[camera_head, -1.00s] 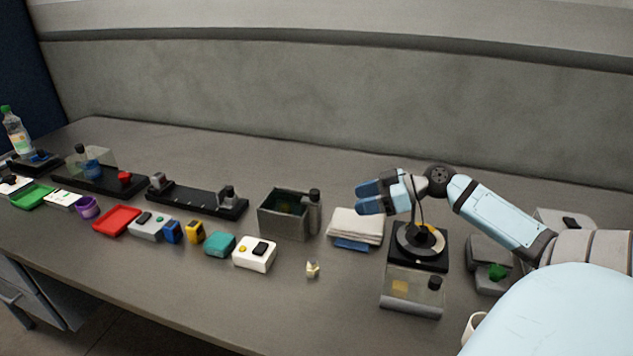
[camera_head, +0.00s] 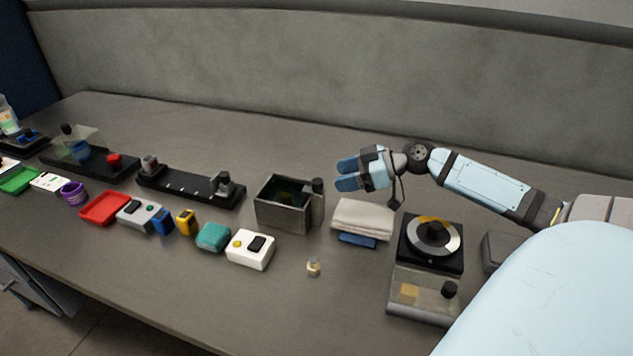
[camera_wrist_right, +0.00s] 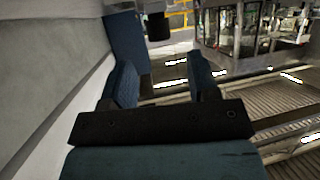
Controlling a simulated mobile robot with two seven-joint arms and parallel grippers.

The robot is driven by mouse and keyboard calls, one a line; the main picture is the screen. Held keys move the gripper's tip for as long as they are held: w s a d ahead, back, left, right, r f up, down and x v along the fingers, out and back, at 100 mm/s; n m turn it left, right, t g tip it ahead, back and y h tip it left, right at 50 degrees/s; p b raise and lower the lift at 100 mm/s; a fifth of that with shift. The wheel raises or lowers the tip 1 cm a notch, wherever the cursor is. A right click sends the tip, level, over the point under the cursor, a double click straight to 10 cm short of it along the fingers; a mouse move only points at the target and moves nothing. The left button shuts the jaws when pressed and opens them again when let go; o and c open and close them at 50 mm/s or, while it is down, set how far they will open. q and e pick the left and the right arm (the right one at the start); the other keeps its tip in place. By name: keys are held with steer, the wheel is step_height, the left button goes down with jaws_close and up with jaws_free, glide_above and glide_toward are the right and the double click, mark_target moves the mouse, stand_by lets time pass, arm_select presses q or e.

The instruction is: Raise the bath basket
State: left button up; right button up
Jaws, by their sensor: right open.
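The bath (camera_head: 282,214) is an open grey metal box with dark liquid or a dark inside, standing at the middle of the bench. A black knob (camera_head: 318,187) on a grey upright is at its right side; I take this as the basket's handle. The basket itself is hard to make out inside. My right gripper (camera_head: 347,174) is open and empty, above and to the right of the bath, its blue fingers pointing left. My left gripper is out of view.
A folded cloth stack (camera_head: 362,219) lies below my right gripper. A black reel device (camera_head: 431,242) stands to its right. A white box (camera_head: 250,249), a teal block (camera_head: 213,237) and a small vial (camera_head: 313,267) are in front of the bath. A black rail fixture (camera_head: 190,187) is to its left.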

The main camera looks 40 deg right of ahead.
mark_target(321, 181)
steer(key=x, duration=0.7)
steer(key=shift+w, duration=0.15)
steer(key=shift+c, duration=0.5)
jaws_close()
step_height(321, 181, up, 7)
steer(key=p, duration=0.3)
steer(key=shift+a+f+p, duration=0.1)
steer(key=shift+p, duration=0.3)
steer(key=shift+o, duration=0.5)
jaws_free()
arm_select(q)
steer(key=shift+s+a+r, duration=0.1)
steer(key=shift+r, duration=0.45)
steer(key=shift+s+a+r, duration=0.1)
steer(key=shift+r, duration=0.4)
